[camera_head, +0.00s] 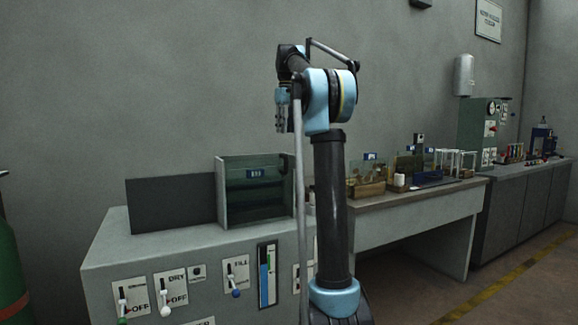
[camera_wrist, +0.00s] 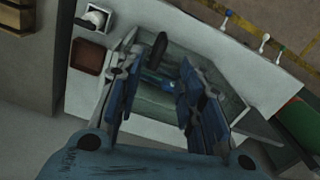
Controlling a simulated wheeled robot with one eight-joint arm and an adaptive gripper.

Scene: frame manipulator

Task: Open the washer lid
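The washer appears to be the pale grey cabinet (camera_head: 190,250) with switches on its front. On its top stands a greenish, clear-sided box (camera_head: 255,205) with a blue label; it also shows in the wrist view (camera_wrist: 222,88). A dark grey panel (camera_head: 170,202) stands upright to the left of the box. A black handle-like part (camera_wrist: 158,46) shows on the box between my fingers in the wrist view. I cannot tell for certain which part is the lid. My gripper (camera_head: 282,118) points down, high above the box. Its fingers (camera_wrist: 158,97) are apart with nothing between them.
Lever switches (camera_head: 165,297) marked DRY and FILL line the cabinet front. To the right, a bench (camera_head: 420,208) holds small tanks and jars. A green cylinder (camera_head: 12,255) stands at far left. The air around my gripper is clear.

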